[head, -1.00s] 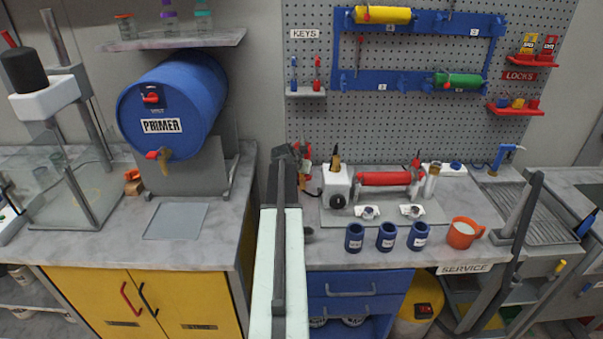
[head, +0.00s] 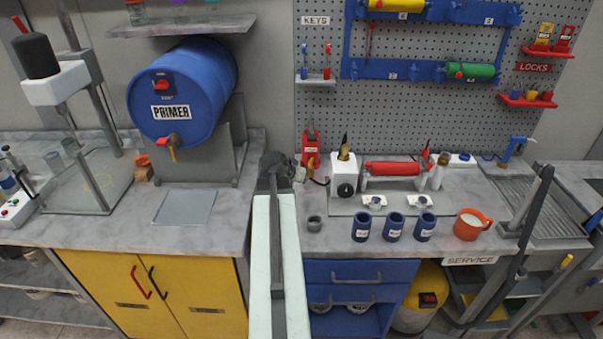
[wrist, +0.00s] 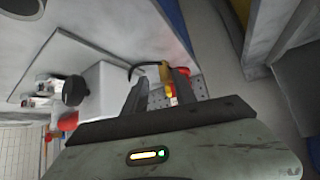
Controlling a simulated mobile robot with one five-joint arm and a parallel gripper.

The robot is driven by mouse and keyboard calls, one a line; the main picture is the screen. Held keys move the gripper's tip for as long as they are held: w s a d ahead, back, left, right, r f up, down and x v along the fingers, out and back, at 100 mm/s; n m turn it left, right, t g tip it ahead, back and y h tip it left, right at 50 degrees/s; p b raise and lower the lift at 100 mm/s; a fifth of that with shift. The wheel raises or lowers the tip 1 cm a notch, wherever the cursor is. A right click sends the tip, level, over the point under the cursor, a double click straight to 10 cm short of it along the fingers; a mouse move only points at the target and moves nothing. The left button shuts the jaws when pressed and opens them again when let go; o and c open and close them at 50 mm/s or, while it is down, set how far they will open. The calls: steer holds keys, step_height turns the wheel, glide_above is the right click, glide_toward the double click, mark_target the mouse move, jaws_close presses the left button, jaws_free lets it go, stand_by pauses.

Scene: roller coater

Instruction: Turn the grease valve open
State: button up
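A small red unit (head: 311,142) with a brass-yellow fitting (head: 311,162) at its foot stands at the back of the bench against the pegboard; I take this fitting for the grease valve, but no label is legible. My gripper (head: 296,172) is just left of and in front of it, seen from behind. In the wrist view, my two dark fingers (wrist: 162,92) stand apart, with the yellow fitting (wrist: 165,72) and some red showing between and beyond them. I cannot tell whether they touch it.
A white box with a black knob (head: 345,178) stands close right of the gripper, with a dark cable beside it. A red cylinder (head: 392,168), several blue cups (head: 393,227) and an orange mug (head: 470,225) are farther right. The blue PRIMER drum (head: 185,95) is left.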

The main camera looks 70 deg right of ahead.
mark_target(309, 163)
steer(key=w+d+m+t+h+b, duration=0.2)
steer(key=w+m+t+h+b, duration=0.2)
steer(key=w+m+t+b, duration=0.8)
steer(key=s+d+m+g+h+b, duration=0.1)
steer(key=s+m+g, duration=0.3)
steer(key=m, duration=0.4)
steer(key=s+d+f+m+g+h+b, duration=0.1)
steer(key=s+m+g+h+b, duration=0.1)
steer(key=m, duration=0.6)
steer(key=s+d+f+m+g+h+b, duration=0.1)
steer(key=s+m+g+b, duration=0.3)
steer(key=m, duration=0.4)
steer(key=shift+s+d+g+h, duration=0.55)
steer(key=shift+s+g, duration=0.3)
steer(key=shift+g, duration=0.25)
steer(key=d, duration=0.8)
